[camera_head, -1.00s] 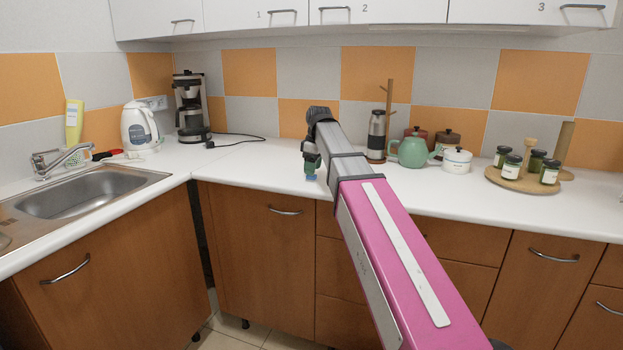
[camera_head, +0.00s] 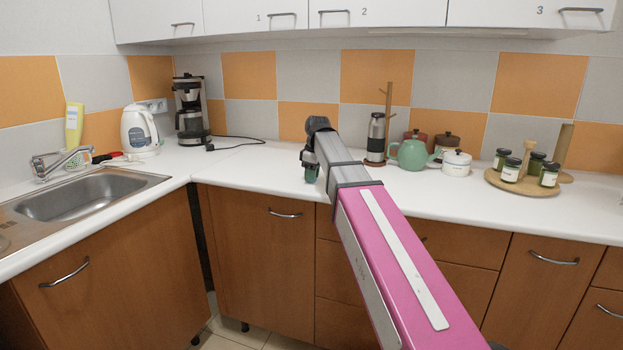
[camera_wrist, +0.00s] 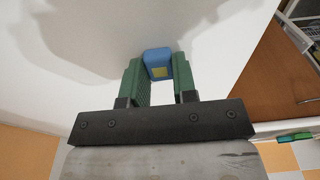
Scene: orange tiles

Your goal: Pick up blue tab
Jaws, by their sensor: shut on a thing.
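A small blue tab (camera_wrist: 158,62) with a yellowish patch sits between the two green fingers of my gripper (camera_wrist: 159,76) in the wrist view. The fingers are closed on its sides. In the head view my gripper (camera_head: 311,172) is over the front part of the white counter, left of the teapot. The tab cannot be made out in the head view now. The wrist view does not clearly show whether the tab is touching the counter.
The white counter (camera_head: 250,170) is clear left of my gripper. A travel mug (camera_head: 376,138), a green teapot (camera_head: 411,154) and a white pot (camera_head: 456,163) stand to the right. A round board with jars (camera_head: 523,188) is farther right. The sink (camera_head: 85,193) is at left.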

